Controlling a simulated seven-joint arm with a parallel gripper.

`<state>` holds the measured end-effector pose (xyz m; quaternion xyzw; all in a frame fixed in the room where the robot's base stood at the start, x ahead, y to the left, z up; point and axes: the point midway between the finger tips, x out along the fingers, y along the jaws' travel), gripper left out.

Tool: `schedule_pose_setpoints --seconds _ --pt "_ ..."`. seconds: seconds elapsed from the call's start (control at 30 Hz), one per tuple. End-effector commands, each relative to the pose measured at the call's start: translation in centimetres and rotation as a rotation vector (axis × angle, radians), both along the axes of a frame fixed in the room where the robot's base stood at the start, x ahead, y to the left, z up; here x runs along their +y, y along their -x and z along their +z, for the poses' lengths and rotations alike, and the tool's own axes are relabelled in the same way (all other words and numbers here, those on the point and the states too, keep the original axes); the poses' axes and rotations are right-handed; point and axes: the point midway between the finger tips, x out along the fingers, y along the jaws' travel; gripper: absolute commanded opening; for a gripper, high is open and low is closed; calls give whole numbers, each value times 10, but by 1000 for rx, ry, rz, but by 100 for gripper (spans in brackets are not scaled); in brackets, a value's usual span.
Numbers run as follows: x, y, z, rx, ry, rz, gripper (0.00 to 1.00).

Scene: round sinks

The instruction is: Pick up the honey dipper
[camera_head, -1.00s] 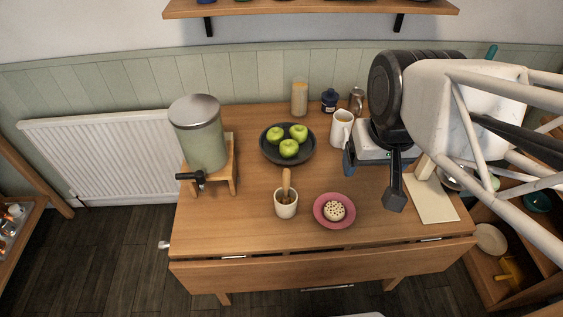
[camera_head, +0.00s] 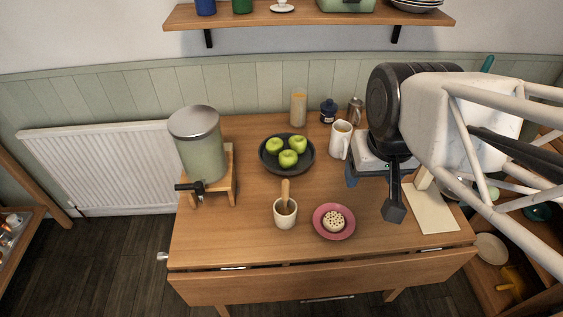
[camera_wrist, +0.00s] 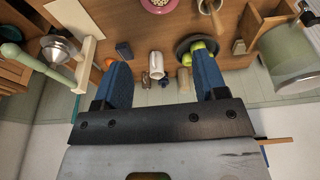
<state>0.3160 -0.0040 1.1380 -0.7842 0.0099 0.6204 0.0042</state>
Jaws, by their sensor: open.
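A wooden stick, which I take for the honey dipper (camera_head: 285,192), stands upright in a small pale cup (camera_head: 286,217) near the front middle of the table. Its lower end is hidden in the cup. In the wrist view the honey dipper (camera_wrist: 216,19) shows at the top edge, right of centre, with the cup (camera_wrist: 207,5) partly cut off. My gripper (camera_wrist: 163,75) is open and empty, its two blue fingers spread wide. It is above the right part of the table, apart from the dipper and cup.
A pink plate (camera_head: 321,231) with a round holed item is right of the cup. Behind are a dark bowl (camera_head: 266,165) of green apples, a white mug (camera_head: 340,140) and a jar (camera_head: 298,108). A dispenser on a wooden stand (camera_head: 228,180) is left. The table's front left is clear.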

Motion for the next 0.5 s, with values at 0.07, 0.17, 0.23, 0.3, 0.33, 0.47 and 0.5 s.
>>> schedule_pose_setpoints --seconds 0.07,0.17,0.23,0.3,0.33,0.47,0.5 --pt "0 0 0 0 0 0 53" --pt "0 0 0 0 0 0 52" --pt "0 0 0 0 0 0 52" --pt "0 0 0 0 0 0 52" --pt "0 0 0 0 0 0 52" --pt "1 -3 -1 4 -2 -5 52" --pt "2 -5 -2 6 -4 -8 52"
